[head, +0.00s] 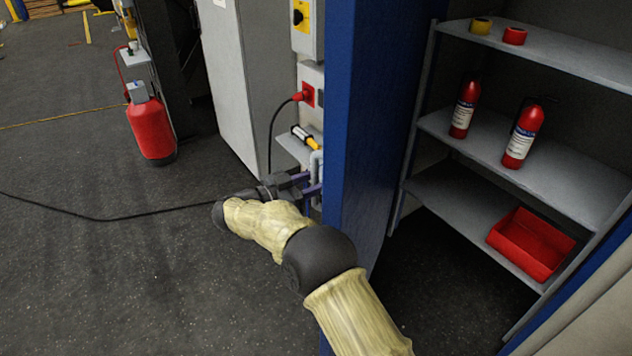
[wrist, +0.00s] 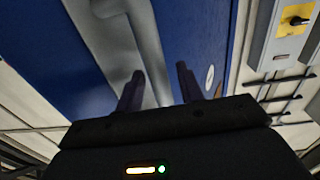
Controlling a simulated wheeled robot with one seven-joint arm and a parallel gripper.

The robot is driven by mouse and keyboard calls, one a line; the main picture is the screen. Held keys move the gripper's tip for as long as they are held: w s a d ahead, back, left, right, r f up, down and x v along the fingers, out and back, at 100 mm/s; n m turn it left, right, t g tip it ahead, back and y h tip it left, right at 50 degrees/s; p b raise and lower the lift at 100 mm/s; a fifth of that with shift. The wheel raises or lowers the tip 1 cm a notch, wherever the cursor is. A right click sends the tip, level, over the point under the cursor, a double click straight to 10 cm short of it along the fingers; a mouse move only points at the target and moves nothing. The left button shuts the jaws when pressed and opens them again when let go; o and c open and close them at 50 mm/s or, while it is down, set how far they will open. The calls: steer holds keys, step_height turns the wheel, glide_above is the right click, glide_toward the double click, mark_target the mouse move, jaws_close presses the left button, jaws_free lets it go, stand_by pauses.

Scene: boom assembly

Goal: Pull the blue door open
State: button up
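The blue door (head: 367,110) stands swung open in the head view, seen nearly edge-on, with the cabinet inside showing to its right. Its outer face fills much of the wrist view (wrist: 55,60). A grey bar handle (head: 316,163) is on the door's left, outer side; in the wrist view the handle (wrist: 143,45) runs down between my fingers. My gripper (head: 312,190) is at the handle's lower part. Its two fingers (wrist: 158,88) are apart, one on each side of the handle, with a gap showing on the right. Contact is not clear.
Inside the cabinet, a grey shelf (head: 570,180) bears two red extinguishers (head: 465,107), and a red bin (head: 530,245) sits lower. A grey cabinet (head: 232,80) and a switch box (head: 304,35) stand behind the door. A red tank (head: 151,128) is on the floor, left. A cable crosses the floor.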

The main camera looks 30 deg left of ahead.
steer(key=b+v, duration=0.3)
steer(key=v, duration=1.4)
steer(key=shift+c, duration=0.3)
